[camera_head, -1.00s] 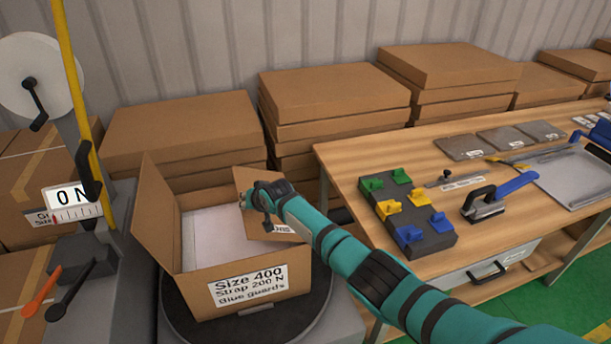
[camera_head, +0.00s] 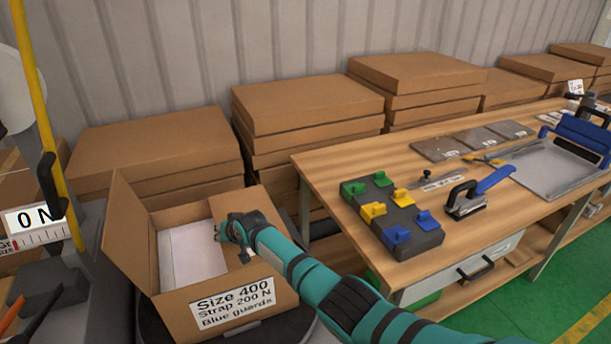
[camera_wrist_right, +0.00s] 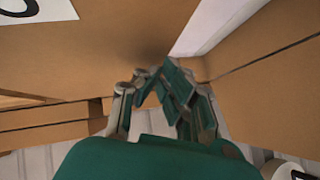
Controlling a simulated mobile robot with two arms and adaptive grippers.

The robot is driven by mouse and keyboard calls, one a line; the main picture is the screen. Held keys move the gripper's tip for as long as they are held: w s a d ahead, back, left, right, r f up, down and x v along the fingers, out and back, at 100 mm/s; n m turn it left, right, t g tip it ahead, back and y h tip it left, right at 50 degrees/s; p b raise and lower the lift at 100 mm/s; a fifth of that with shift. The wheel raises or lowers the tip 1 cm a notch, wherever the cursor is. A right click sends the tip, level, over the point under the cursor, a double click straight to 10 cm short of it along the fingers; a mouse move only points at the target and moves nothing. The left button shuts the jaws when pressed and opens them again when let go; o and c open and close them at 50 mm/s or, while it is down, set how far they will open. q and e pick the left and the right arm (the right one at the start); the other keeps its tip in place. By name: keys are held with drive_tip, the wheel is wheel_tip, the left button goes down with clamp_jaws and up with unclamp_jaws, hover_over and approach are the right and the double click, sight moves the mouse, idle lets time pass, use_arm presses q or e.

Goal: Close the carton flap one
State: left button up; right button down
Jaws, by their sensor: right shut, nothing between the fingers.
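The open carton (camera_head: 178,307) sits at the lower left in the head view, with a white label (camera_head: 232,300) on its front reading "Size 400, Strap 200 N, Blue guards". Its left flap (camera_head: 138,232) stands up, leaning outward. A right-hand flap (camera_head: 262,203) stands raised behind my right gripper and is partly hidden by it. A pale sheet (camera_head: 190,254) shows inside. My right gripper (camera_head: 232,230) is shut and empty over the carton's right side. In the wrist view its fingers (camera_wrist_right: 160,78) are beside brown cardboard; contact is unclear. My left gripper is not in view.
The carton rests on a dark round turntable (camera_head: 290,333). A tension gauge with a yellow post (camera_head: 47,110) stands to the left. A wooden workbench (camera_head: 330,178) with coloured guards (camera_head: 380,207) and tools is at the right. Stacked flat cartons (camera_head: 305,105) line the wall behind.

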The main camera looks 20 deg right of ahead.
idle(0.4)
wheel_tip(320, 180, up, 4)
drive_tip(key=p, duration=0.4)
drive_tip(key=shift+w+r, duration=0.1)
drive_tip(key=shift+r, duration=0.15)
drive_tip(key=shift+s+r, duration=0.1)
drive_tip(key=shift+s, duration=0.25)
drive_tip(key=s+r, duration=0.6)
drive_tip(key=shift+s+r+p, duration=0.2)
drive_tip(key=shift+s+p, duration=0.05)
drive_tip(key=shift+p, duration=0.15)
